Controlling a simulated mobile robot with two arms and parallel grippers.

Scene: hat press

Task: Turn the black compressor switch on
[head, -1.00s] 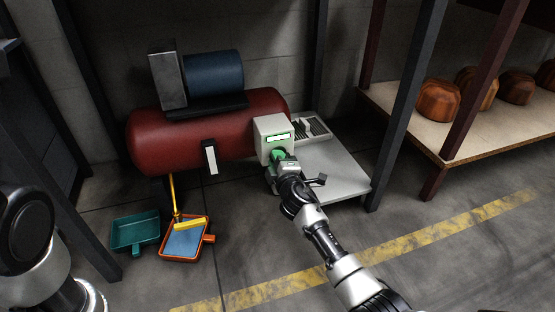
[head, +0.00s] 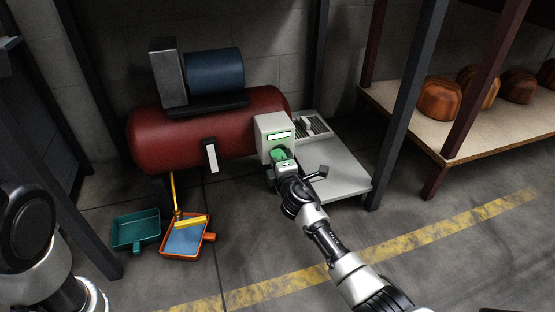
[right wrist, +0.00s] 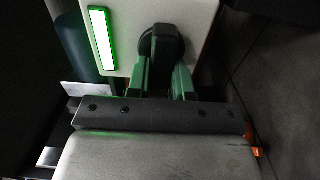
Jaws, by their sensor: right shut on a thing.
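The red compressor tank (head: 200,132) lies by the back wall with a pale control box (head: 268,127) at its right end. The black switch (right wrist: 165,42) is a round knob with a raised bar on the box face in the right wrist view. My right gripper (head: 281,158) is at the box front. In the right wrist view its green fingers (right wrist: 162,74) are shut on the switch and hide part of it. A bright green-edged strip (right wrist: 101,40) glows beside the switch. My left arm shows at the left edge, but its gripper is out of view.
A grey platform (head: 345,170) with a grille stands right of the box, near a dark post (head: 402,110). A teal dustpan (head: 135,231) and an orange-edged pan (head: 184,240) with a yellow-handled brush lie on the floor. Wooden hat blocks (head: 438,93) stand on the right shelf.

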